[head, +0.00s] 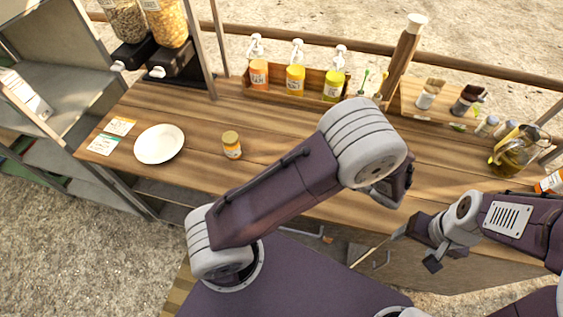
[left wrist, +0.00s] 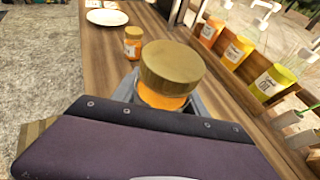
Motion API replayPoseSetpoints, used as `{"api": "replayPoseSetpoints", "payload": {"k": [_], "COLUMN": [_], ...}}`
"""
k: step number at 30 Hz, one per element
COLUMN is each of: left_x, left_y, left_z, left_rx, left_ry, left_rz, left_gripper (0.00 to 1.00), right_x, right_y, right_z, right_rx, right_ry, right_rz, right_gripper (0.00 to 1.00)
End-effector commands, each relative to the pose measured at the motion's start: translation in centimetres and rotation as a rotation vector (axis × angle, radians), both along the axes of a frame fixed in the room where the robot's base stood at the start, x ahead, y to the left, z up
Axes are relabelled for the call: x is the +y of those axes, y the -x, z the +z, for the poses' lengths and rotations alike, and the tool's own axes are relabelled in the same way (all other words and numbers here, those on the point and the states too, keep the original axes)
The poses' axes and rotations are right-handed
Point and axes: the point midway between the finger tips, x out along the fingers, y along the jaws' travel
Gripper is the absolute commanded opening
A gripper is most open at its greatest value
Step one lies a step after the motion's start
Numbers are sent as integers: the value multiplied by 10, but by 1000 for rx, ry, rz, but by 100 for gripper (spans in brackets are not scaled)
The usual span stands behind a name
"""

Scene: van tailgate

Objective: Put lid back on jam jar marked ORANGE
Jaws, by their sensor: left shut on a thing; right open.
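A small jar with a gold lid and orange contents (head: 232,147) stands upright on the wooden counter, right of the plate; it also shows in the left wrist view (left wrist: 132,42). Its label is too small to read. My left gripper (left wrist: 170,100) is shut on a second jar, with orange below a wide gold lid (left wrist: 172,72). The lid appears seated on it; the lower part and any label are hidden. In the head view my left arm hides this held jar. My right gripper (head: 416,248) is open and empty, in front of the counter's front edge.
A white plate (head: 159,144) and two cards (head: 120,126) lie at the counter's left. Pump bottles (head: 296,80) stand in a wooden rack at the back. Small jars (head: 466,99) and a glass jug (head: 513,152) stand at the right. The counter around the standing jar is clear.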

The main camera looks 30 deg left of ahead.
Motion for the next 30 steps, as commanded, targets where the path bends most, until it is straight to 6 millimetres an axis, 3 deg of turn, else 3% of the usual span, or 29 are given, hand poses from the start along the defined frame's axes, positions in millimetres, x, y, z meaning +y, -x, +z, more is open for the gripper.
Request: {"api": "replayPoseSetpoints", "payload": {"k": [5, 12, 18, 30], "left_x": [16, 70, 105, 114], "left_y": [-3, -14, -23, -26], "left_z": [-9, -42, -64, -70], "left_rx": [1, 4, 2, -1], "left_ry": [-4, -3, -3, -1], "left_rz": [3, 4, 2, -2], "left_gripper": [0, 0, 0, 0], "right_x": [0, 0, 0, 0], "right_y": [0, 0, 0, 0], "right_z": [0, -1, -1, -1], "right_rx": [0, 0, 0, 0], "right_ry": [0, 0, 0, 0], "right_rz": [0, 0, 0, 0], "right_gripper": [71, 71, 71, 71]}}
